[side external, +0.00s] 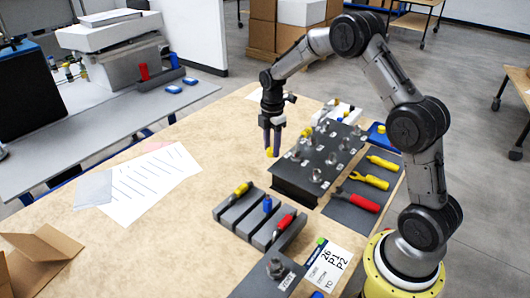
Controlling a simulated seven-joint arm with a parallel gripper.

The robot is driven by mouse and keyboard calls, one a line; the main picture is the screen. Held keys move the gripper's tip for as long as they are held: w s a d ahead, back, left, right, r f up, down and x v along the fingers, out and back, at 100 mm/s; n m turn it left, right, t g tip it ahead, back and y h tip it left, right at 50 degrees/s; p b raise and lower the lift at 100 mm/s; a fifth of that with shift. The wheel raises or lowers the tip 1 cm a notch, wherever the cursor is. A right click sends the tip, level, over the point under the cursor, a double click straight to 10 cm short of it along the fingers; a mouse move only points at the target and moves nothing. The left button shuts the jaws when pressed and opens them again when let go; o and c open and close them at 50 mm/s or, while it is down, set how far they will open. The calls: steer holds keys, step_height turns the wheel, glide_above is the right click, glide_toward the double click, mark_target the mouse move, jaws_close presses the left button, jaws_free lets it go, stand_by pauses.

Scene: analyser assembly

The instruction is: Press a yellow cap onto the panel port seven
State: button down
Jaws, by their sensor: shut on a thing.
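My gripper (271,138) points straight down and is shut on a yellow cap (270,152), which shows at its fingertips. The gripper is above the table, just past the far left edge of the black panel block (297,184). The panel (318,161) carries several metal ports on its top face with small white labels. The labels are too small to read, so I cannot tell which port is seven. The cap is apart from the ports in this view.
A grey slotted holder (232,213) with yellow, blue and red items stands in front of the panel. Tools lie on a grey mat (345,213) to its right. A blue tray (380,134) and a white rack lie behind. Papers (150,184) lie left; the table between is clear.

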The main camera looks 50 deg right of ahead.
steer(key=s+r, duration=0.1)
steer(key=s, duration=0.2)
steer(key=s+a+r, duration=0.1)
steer(key=s, duration=0.1)
steer(key=s+a+r, duration=0.1)
steer(key=s+r, duration=0.1)
steer(key=s, duration=0.1)
steer(key=shift+s+a, duration=0.25)
steer(key=shift+s, duration=0.05)
steer(key=w+d+r+m, duration=0.1)
steer(key=w+d+r, duration=0.3)
steer(key=m, duration=0.5)
glide_above(326, 127)
steer(key=d, duration=0.1)
steer(key=shift+w+f, duration=0.15)
steer(key=shift+f, duration=1.35)
steer(key=shift+w+f, duration=0.15)
steer(key=shift+f, duration=1.3)
steer(key=shift+f+m, duration=0.3)
steer(key=shift+f, duration=0.95)
